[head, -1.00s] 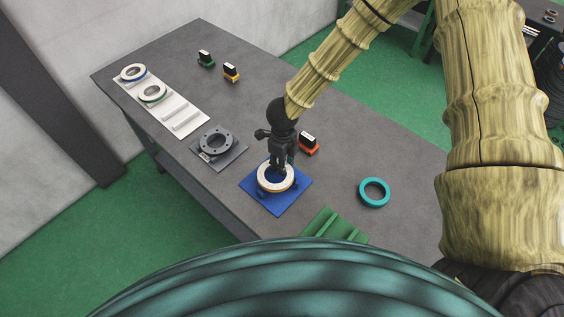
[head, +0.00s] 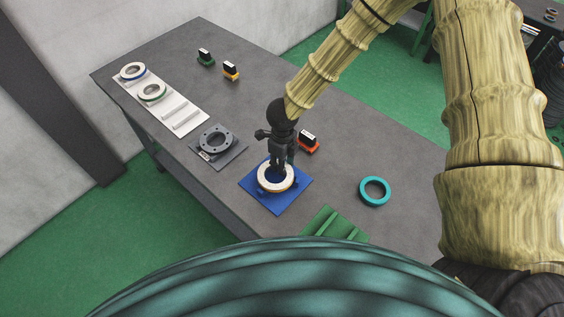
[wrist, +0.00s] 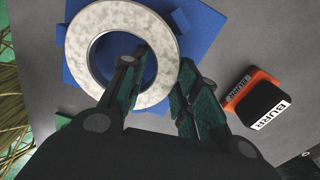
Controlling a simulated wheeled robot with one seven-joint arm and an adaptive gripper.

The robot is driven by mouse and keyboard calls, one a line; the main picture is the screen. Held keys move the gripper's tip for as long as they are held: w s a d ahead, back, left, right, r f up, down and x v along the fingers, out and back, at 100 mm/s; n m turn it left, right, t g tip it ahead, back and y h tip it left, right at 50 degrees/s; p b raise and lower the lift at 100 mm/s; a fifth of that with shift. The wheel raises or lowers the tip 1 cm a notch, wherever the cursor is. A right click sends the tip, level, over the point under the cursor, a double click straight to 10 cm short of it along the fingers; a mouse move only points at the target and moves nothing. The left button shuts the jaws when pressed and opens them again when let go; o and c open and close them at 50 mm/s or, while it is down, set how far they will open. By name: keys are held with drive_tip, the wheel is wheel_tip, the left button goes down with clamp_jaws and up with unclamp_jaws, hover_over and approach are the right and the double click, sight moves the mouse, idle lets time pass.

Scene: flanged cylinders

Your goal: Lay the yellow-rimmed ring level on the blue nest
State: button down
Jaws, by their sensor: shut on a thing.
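The ring (head: 262,184) is pale and speckled, with a thin yellowish rim in the head view. It sits at the blue nest (head: 292,202) and looks about level; whether it rests fully down is hard to tell. In the wrist view the ring (wrist: 82,50) lies over the blue nest (wrist: 205,22), with blue blocks around its edge. My gripper (head: 279,170) points down at the ring's far side. In the wrist view my gripper (wrist: 160,75) has one finger inside the ring's hole and one outside, shut on the ring wall.
An orange-based block (head: 308,142) labelled BURR stands close behind the nest. A teal ring (head: 374,191) lies to the right, and a green ribbed piece (head: 335,224) is in front. A grey flanged part (head: 216,141) on a plate and a white rack (head: 188,122) are at left.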

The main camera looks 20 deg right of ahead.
drive_tip(key=shift+f, duration=0.15)
drive_tip(key=c, duration=1)
unclamp_jaws()
drive_tip(key=shift+r+p, duration=0.5)
drive_tip(key=shift+r, duration=3)
